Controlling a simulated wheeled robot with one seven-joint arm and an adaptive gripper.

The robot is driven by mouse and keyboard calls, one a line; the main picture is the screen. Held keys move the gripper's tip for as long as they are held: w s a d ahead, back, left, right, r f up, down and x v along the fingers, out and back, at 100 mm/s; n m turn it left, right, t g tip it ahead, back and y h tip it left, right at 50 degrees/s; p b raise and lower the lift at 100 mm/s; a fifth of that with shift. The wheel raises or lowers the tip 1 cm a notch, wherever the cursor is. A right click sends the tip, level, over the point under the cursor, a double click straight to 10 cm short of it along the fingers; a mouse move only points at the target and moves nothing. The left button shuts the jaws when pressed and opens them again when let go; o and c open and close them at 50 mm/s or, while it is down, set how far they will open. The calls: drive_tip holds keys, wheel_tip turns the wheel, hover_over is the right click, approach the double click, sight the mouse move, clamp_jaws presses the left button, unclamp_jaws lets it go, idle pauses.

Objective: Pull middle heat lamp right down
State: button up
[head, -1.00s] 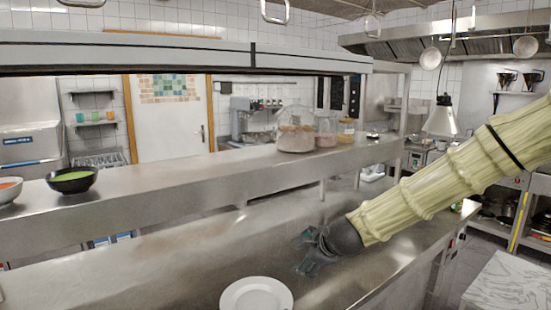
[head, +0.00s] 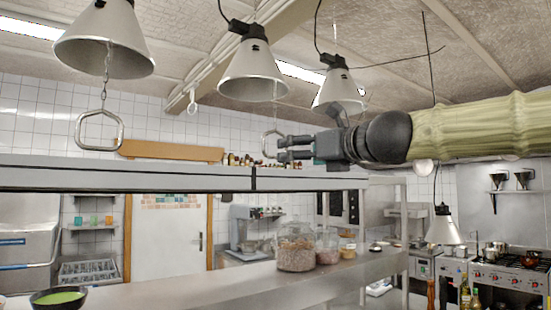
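Three cone-shaped white-grey heat lamps hang in a row: the left lamp (head: 106,42), the middle lamp (head: 252,76) and the right lamp (head: 338,92). A metal pull ring (head: 266,146) hangs on a chain below the middle lamp, above the upper shelf. My gripper (head: 281,148) comes in from the right with its two dark fingers apart, pointing left at this ring. The fingertips overlap the ring's right side in the picture; whether they touch or surround it, I cannot tell. The left lamp's larger ring (head: 81,133) hangs free at the left.
The upper steel shelf (head: 150,176) runs just below my gripper, with small jars behind it. The lower shelf (head: 200,284) holds glass jars (head: 296,248) and a bowl of green soup (head: 58,298). Another lamp (head: 443,229) hangs lower at the right.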

sight(276, 157)
drive_tip(key=shift+p+x, duration=1.1)
drive_tip(key=shift+x, duration=4.05)
drive_tip(key=shift+w+d+f, duration=0.1)
